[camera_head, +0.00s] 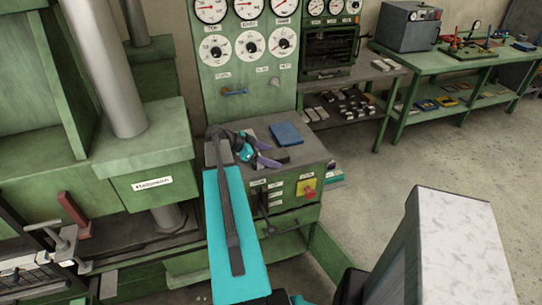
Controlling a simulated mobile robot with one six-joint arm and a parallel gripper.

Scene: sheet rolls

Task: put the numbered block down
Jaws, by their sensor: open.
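My gripper (266,153) is at the end of my teal arm, low over the grey top of the green control cabinet (300,155). Its two purple-tipped fingers are open and point right. A dark grey block-like piece (277,155) lies on the cabinet top right at the fingertips. No number can be read on it, so I cannot tell if it is the numbered block. Whether the fingers touch it is too small to tell. A flat blue piece (287,134) lies on the cabinet top just behind and to the right of the gripper.
A green gauge panel (243,85) rises behind the cabinet. A yellow-and-red switch (307,189) and levers are on its front. A green machine with a grey column (107,65) stands left. Shelves with small blocks (345,103) and a green bench (460,65) stand right. Floor is clear right.

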